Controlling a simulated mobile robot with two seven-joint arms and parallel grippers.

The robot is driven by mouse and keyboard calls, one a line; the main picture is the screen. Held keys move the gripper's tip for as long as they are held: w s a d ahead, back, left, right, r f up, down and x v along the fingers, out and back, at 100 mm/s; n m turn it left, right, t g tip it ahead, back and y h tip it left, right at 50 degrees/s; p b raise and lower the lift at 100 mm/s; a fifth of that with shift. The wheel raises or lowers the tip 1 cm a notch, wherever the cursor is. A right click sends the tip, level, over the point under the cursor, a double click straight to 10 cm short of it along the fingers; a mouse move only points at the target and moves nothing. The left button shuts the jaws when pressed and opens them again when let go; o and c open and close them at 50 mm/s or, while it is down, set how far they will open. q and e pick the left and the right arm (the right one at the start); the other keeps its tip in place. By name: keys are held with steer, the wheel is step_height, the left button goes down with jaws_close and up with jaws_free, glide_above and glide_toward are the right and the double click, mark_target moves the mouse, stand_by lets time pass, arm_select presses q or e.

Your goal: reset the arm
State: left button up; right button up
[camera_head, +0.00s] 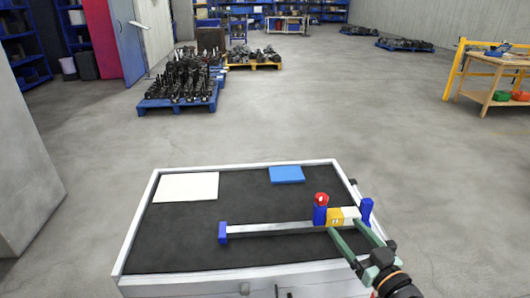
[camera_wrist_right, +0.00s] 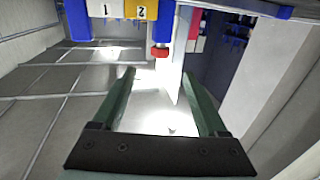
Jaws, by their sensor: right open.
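A pale rail (camera_head: 272,229) lies across the dark table top, with a blue end block (camera_head: 222,233) at its left and a blue end piece (camera_head: 366,211) at its right. Near the right end are a blue slider (camera_head: 319,216) with a red knob (camera_head: 321,198) on top, a yellow block (camera_head: 335,218) and a white block (camera_head: 350,213). My right gripper (camera_head: 346,228) is open with its green fingertips at the near side of these blocks. In the right wrist view the red knob (camera_wrist_right: 160,51) shows beyond the empty gap between the fingers (camera_wrist_right: 157,75). My left gripper is not in view.
The table (camera_head: 148,230) has a raised light rim. A white sheet (camera_head: 187,187) and a blue panel (camera_head: 286,174) lie at its back. Blue pallets (camera_head: 180,103) with dark parts and a wooden workbench (camera_head: 495,85) stand farther off. The floor between is clear.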

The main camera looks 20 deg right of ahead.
steer(key=s+a+f+n+g+y, duration=0.1)
steer(key=s+a+f+g, duration=0.2)
steer(key=a+f, duration=0.15)
steer(key=s+a+f+n+g, duration=0.1)
steer(key=s+a+f+g, duration=0.25)
steer(key=f, duration=0.25)
steer(key=s+a+f+g+h, duration=0.1)
steer(key=s+a+f+g, duration=0.1)
steer(key=s+a+g, duration=0.3)
steer(key=s+f+g, duration=0.2)
steer(key=s+g, duration=0.1)
steer(key=s, duration=0.5)
steer(key=w+a+f+t+y, duration=0.1)
steer(key=w+a+f+t, duration=0.1)
steer(key=f, duration=0.3)
steer(key=w+a+f+t+y+p, duration=0.1)
steer(key=w+a+f+t, duration=0.1)
steer(key=f, duration=0.3)
steer(key=shift+w+a+f+t, duration=0.15)
steer(key=shift+w+a+t, duration=0.1)
steer(key=shift+t, duration=0.5)
